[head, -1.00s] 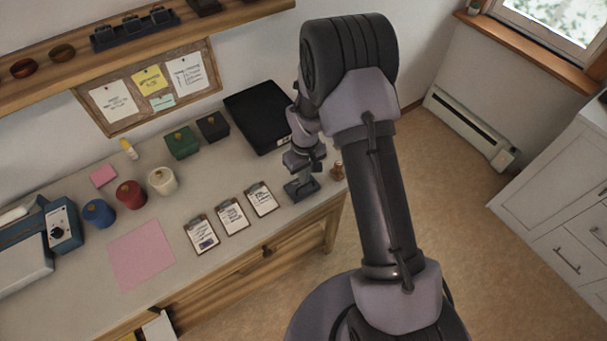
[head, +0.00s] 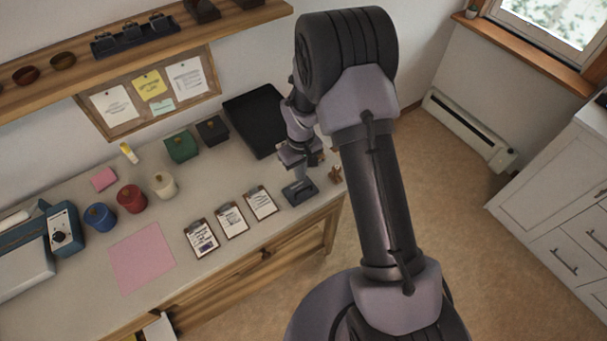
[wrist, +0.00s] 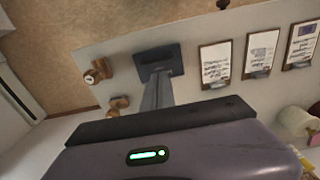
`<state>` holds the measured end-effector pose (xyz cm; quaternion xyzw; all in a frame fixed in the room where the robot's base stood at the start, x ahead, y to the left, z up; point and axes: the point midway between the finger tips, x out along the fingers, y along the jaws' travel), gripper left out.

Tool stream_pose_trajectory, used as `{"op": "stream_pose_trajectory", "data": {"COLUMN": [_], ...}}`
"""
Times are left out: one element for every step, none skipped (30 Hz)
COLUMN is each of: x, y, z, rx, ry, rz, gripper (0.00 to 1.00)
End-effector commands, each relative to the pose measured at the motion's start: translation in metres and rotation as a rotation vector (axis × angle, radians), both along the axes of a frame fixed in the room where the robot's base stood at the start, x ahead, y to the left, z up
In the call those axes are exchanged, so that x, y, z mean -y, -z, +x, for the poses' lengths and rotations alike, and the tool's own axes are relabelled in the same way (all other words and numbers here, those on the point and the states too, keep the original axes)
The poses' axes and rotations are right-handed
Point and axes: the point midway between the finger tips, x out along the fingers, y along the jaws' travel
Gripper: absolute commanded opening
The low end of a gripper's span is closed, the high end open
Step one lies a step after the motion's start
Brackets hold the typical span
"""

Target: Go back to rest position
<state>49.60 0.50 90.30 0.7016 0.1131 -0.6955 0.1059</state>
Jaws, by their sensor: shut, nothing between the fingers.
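My gripper (head: 301,158) hangs at the right end of the grey worktop (head: 212,188), beside the black tray. In the wrist view my gripper (wrist: 165,120) is a wide dark bar in front of a grey housing with a green light. It is shut, with nothing seen held in it. My arm rises from the bottom of the head view and bends down over the worktop. A dark grey stand (head: 299,193) with a flat base is directly below the gripper in the head view. Its base also shows in the wrist view (wrist: 158,60). Whether gripper and stand touch is hidden.
A black tray (head: 258,118) lies behind the gripper. Small wooden pieces (head: 336,174) sit to its right. Three clipboards (head: 231,219) lie to its left, with red (head: 131,198), blue (head: 100,216) and cream (head: 162,185) pots beyond. Open floor (head: 480,250) lies right of the worktop.

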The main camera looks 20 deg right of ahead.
Motion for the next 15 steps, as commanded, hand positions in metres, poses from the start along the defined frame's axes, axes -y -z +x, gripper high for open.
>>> {"op": "stream_pose_trajectory", "data": {"x": [0.000, 0.001, 0.001, 0.001, 0.001, 0.002, 0.002, 0.002, 0.002, 0.002, 0.002, 0.002, 0.002, 0.002, 0.002], "y": [-0.023, -0.032, -0.044, -0.052, -0.060, -0.070, -0.077, -0.083, -0.089, -0.093, -0.096, -0.099, -0.100, -0.101, -0.102], "z": [0.001, 0.000, -0.001, -0.001, -0.002, -0.002, -0.003, -0.003, -0.003, -0.004, -0.004, -0.004, -0.004, -0.005, -0.005], "rx": [0.006, 0.005, 0.006, 0.005, 0.006, 0.005, 0.006, 0.005, 0.005, 0.005, 0.005, 0.004, 0.004, 0.004, 0.004], "ry": [-0.001, 0.000, 0.001, 0.002, 0.001, 0.001, 0.000, 0.000, 0.000, 0.000, 0.000, 0.001, 0.001, 0.001, 0.001], "rz": [0.000, 0.000, 0.000, 0.001, 0.000, 0.000, 0.000, 0.000, 0.000, 0.000, 0.001, 0.000, 0.000, 0.000, 0.000], "gripper": [0.00, 0.00, 0.00, 0.00, 0.00, 0.00, 0.00, 0.00, 0.00, 0.00, 0.00, 0.00, 0.00, 0.00, 0.00]}}
